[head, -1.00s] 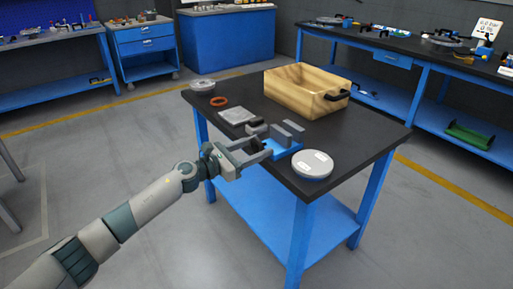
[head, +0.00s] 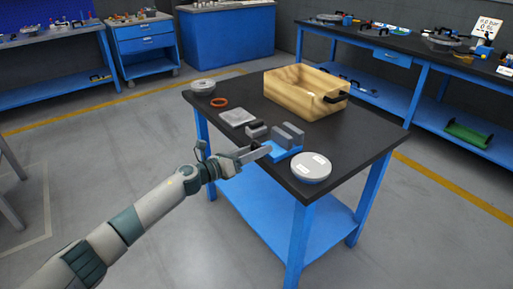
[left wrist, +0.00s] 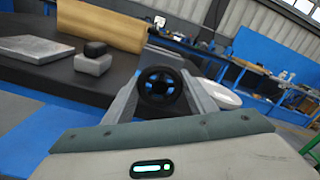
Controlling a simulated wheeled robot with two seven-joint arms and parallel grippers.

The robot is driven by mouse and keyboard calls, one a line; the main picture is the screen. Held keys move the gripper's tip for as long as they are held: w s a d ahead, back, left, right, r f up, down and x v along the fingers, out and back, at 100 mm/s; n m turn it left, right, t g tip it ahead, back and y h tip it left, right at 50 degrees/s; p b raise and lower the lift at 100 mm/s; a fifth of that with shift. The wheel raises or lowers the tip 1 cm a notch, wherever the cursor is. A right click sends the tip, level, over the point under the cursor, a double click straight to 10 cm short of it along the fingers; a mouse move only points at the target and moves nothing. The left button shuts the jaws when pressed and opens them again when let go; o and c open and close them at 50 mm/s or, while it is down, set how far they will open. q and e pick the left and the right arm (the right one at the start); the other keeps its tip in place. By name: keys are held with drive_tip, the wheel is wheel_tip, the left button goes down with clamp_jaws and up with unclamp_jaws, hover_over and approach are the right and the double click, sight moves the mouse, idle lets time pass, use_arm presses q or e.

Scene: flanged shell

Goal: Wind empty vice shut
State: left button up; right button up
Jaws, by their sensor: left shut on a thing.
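The vice (head: 283,152) stands at the near edge of the dark-topped table, with a blue base and two upright grey jaws (head: 292,133). A gap shows between the jaws, and nothing is seen in it. Its black handwheel (left wrist: 160,88) is in the left wrist view, between the two grey fingers of my left gripper (head: 257,153). The gripper is shut on the handwheel at the vice's near side. In the left wrist view the wheel hides most of the vice. My right gripper is not in view.

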use_arm(q)
drive_tip(key=shift+n, duration=0.4)
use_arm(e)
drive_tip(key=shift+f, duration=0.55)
use_arm(q)
drive_tip(key=o, duration=1.1)
drive_tip(key=shift+c, duration=0.2)
drive_tip(key=shift+a, duration=0.15)
drive_tip(key=b+v, duration=0.1)
drive_tip(key=v, duration=1.6)
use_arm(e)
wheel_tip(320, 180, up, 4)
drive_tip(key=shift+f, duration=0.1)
